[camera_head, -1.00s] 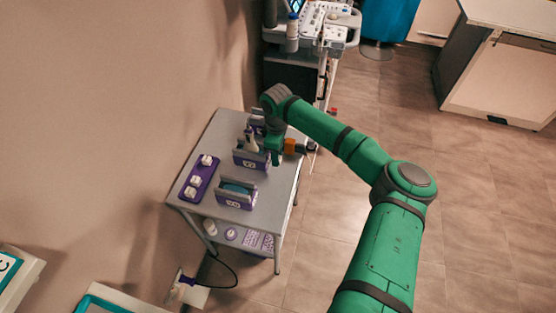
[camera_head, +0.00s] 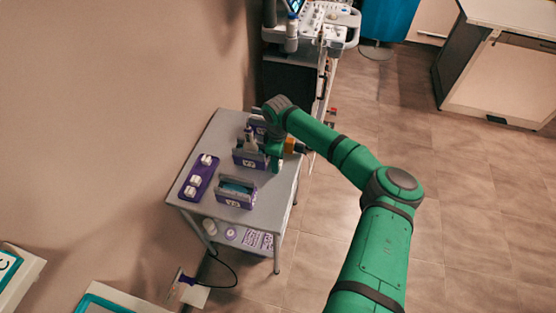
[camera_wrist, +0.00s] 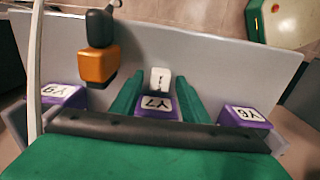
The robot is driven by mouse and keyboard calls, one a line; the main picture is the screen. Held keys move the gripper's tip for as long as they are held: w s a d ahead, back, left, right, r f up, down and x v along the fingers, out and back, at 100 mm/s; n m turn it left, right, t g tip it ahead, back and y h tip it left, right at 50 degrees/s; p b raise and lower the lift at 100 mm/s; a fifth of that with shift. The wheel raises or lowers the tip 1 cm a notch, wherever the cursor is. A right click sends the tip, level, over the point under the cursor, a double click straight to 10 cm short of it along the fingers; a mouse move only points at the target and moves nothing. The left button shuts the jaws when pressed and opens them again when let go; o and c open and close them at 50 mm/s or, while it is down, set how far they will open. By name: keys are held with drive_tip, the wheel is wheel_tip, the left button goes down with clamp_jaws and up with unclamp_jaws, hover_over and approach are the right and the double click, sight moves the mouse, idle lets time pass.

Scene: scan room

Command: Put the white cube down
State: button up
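The white cube (camera_wrist: 160,80), marked "1", shows in the wrist view at the purple holder labelled Y7 (camera_wrist: 157,106). My gripper (camera_wrist: 160,84) has its two green fingers on either side of the cube, with a visible gap on both sides, so it looks open. I cannot tell how far the fingertips are above the cube's resting surface. In the head view my gripper (camera_head: 272,150) is over the middle purple holder (camera_head: 249,162) on the grey table (camera_head: 222,135). I cannot make out this cube there, where the gripper partly hides the holder.
A purple tray (camera_head: 200,178) with several white cubes lies at the table's left. Another purple holder (camera_head: 235,194) stands nearer, and one (camera_head: 257,125) behind. The wrist view shows side holders (camera_wrist: 62,96) and (camera_wrist: 244,117).

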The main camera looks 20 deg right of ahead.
wheel_tip(320, 180, up, 12)
drive_tip(key=shift+r, duration=0.2)
idle(0.6)
idle(0.4)
